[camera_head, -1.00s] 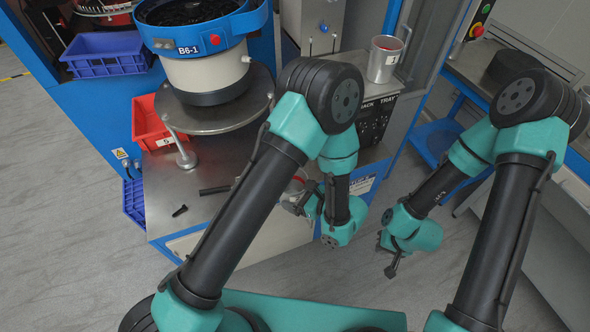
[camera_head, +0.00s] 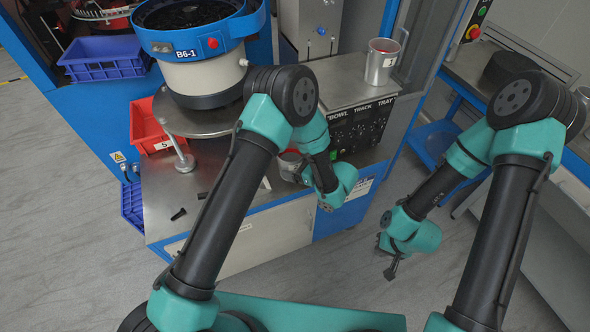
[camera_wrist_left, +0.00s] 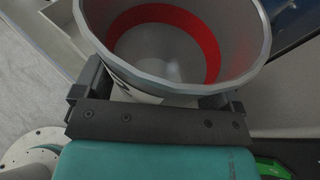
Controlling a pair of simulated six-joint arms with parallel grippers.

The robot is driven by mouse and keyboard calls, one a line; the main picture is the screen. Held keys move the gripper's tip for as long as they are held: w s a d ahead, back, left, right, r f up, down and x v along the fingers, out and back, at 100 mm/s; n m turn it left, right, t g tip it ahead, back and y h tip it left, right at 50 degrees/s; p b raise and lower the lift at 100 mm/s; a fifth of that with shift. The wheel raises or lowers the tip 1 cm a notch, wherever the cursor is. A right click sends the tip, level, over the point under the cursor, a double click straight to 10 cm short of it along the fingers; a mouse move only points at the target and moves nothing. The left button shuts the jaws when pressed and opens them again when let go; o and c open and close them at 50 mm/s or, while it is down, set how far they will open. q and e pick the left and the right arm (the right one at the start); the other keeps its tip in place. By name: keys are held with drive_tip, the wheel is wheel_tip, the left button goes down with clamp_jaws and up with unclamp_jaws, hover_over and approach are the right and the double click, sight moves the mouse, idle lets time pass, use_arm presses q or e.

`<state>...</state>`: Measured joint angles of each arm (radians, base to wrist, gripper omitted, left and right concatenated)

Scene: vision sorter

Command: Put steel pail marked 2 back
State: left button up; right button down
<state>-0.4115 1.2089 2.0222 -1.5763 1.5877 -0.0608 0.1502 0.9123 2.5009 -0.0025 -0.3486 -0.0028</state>
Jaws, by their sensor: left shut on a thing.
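A steel pail (camera_head: 290,163) with a red inner band is held by my left gripper (camera_head: 303,172), beside the front of the control box and partly hidden by my left arm. In the left wrist view the pail (camera_wrist_left: 258,42) fills the top, its mouth open toward the camera. It looks empty, with a red band inside. The left gripper (camera_wrist_left: 160,95) is shut on its wall; a dark mark on the pail is mostly hidden. My right gripper (camera_head: 388,258) hangs low over the floor, away from the pail; its jaw opening is unclear.
Another steel pail (camera_head: 383,62) stands on the control box top (camera_head: 345,85), with free surface to its left. A bowl feeder marked B6-1 (camera_head: 203,48) stands left. A red bin (camera_head: 147,128) and a dark bolt-like piece (camera_head: 178,214) are near the steel bench (camera_head: 160,195).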

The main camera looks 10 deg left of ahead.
use_arm(q)
drive_tip(key=shift+w+a, duration=0.1)
drive_tip(key=shift+w, duration=0.4)
drive_tip(key=shift+f, duration=1.75)
drive_tip(key=shift+f, duration=0.15)
drive_tip(key=o, duration=1.2)
drive_tip(key=shift+s+d+r, duration=0.1)
drive_tip(key=shift+d+r, duration=0.1)
drive_tip(key=v, duration=1.1)
drive_tip(key=shift+s+d, duration=0.15)
drive_tip(key=shift+d, duration=0.15)
drive_tip(key=shift+r, duration=0.1)
